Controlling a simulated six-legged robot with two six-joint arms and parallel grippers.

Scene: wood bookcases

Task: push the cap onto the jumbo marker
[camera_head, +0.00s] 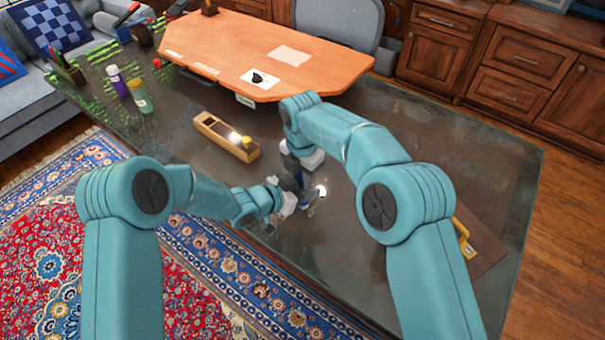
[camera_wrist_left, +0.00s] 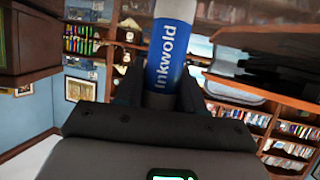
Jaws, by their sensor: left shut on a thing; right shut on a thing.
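The jumbo marker (camera_wrist_left: 166,55) has a blue barrel lettered "Inkwold" and a white part at the top of the left wrist view. My left gripper (camera_wrist_left: 160,95) is shut on its barrel. In the head view my left gripper (camera_head: 299,198) is low over the dark table, and the marker there is too small to outline clearly. My right gripper (camera_head: 296,173) comes down from above, close to the left one. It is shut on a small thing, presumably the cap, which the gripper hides. I cannot tell whether cap and marker touch.
A wooden tray (camera_head: 213,124) with a yellow item in it lies left of the grippers. A yellow-handled object (camera_head: 464,238) lies on a brown board (camera_head: 482,255) at the right. Purple (camera_head: 117,81) and green (camera_head: 140,98) bottles stand far left.

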